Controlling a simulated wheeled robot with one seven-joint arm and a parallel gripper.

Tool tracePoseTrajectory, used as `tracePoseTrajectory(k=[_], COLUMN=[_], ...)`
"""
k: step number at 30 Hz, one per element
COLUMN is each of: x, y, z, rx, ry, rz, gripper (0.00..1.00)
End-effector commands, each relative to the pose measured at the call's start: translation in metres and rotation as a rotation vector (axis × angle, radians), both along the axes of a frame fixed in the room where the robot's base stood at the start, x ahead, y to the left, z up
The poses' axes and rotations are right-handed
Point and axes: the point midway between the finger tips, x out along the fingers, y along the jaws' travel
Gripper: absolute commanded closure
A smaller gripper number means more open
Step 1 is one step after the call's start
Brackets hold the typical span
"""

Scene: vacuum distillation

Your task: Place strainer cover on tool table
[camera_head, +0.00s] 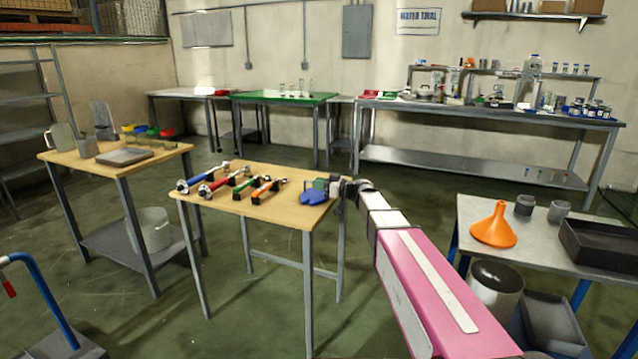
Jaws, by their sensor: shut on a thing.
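The tool table (250,212) has a light wooden top and grey legs, and stands in the middle of the view. My arm reaches out from the lower right to its right end. My gripper (328,188) is over that end, shut on a small blue piece, which I take to be the strainer cover (312,197). The cover is at or just above the table top; I cannot tell whether it touches. A small green patch shows beside the jaws. The fingertips are too small to see clearly.
Several wrenches with coloured handles (240,184) lie on the table's left and middle. A bare strip of wood runs along its front. A metal table at right holds an orange funnel (494,226) and a dark tray (600,245). Another wooden table (62,158) stands at left.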

Motion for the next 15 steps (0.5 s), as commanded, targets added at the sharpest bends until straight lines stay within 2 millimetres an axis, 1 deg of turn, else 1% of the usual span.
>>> tracePoseTrajectory(k=[4,5,6,7,15], x=[0.0000,0.0000,0.0000,0.0000,0.0000], y=[0.0000,0.0000,0.0000,0.0000,0.0000], z=[-0.0006,-0.0014,-0.0013,-0.0013,-0.0008], rx=[0.003,0.000,0.000,0.000,0.000], ry=[0.000,0.000,0.000,0.000,0.000], rz=[0.000,0.000,0.000,0.000,0.000], gripper=[1.00,0.78,0.65,0.62,0.62])
